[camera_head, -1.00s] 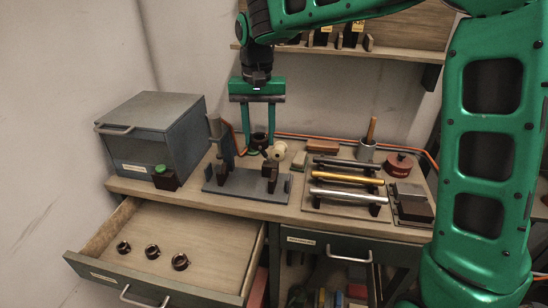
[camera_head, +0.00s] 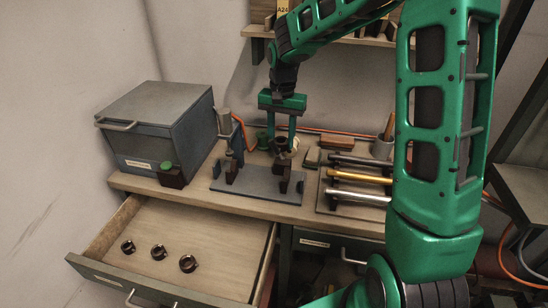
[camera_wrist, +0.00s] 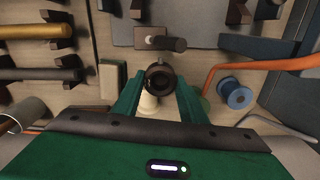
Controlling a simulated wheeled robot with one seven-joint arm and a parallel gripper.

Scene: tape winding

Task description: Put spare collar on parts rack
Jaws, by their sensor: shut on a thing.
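My gripper (camera_head: 281,150) points down over the back of the workbench, behind the grey-blue fixture plate. Its green fingers are shut on a dark round collar (camera_wrist: 160,79), which shows its open bore in the wrist view. In the head view the collar (camera_head: 281,143) is small and partly hidden between the fingertips. I cannot tell whether it touches the bench. A wall shelf (camera_head: 345,38) with dark holders and a yellow A24 label, perhaps the parts rack, is at the top, partly covered by my arm.
Three dark collars, one of them here (camera_head: 188,263), lie in the open drawer (camera_head: 225,244). A grey cabinet (camera_head: 160,125) stands at the left. The fixture plate (camera_head: 258,187) has upright dark blocks. Metal rods (camera_head: 350,178) lie at the right. A blue spool (camera_wrist: 234,93) and orange cable (camera_wrist: 262,64) are near my gripper.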

